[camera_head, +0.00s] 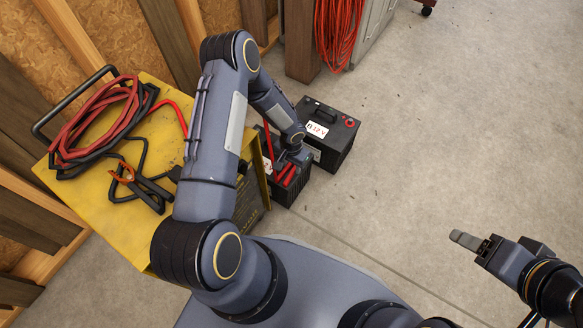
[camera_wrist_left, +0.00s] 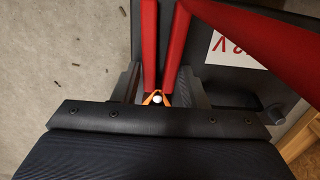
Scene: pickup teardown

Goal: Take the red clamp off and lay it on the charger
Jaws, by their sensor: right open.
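The red clamp (camera_head: 289,176) is at the nearer dark battery (camera_head: 300,192), beside the yellow cart. In the left wrist view its two red handles (camera_wrist_left: 149,45) run between my finger pads, with an orange part (camera_wrist_left: 157,97) at their joint. My left gripper (camera_head: 293,158) reaches down over the clamp, with one finger on each side of the handles (camera_wrist_left: 158,85). Whether the fingers press on them is unclear. The yellow box (camera_head: 90,190), apparently the charger, stands left of the batteries. My right gripper (camera_head: 468,241) is open and empty over bare floor.
Coiled red and black cables (camera_head: 95,125) and an orange-and-black clamp (camera_head: 125,173) lie on the yellow top. A second black battery (camera_head: 335,140) with a 12 V label stands behind. A wooden wall is at the left. The concrete floor (camera_head: 430,130) at right is clear.

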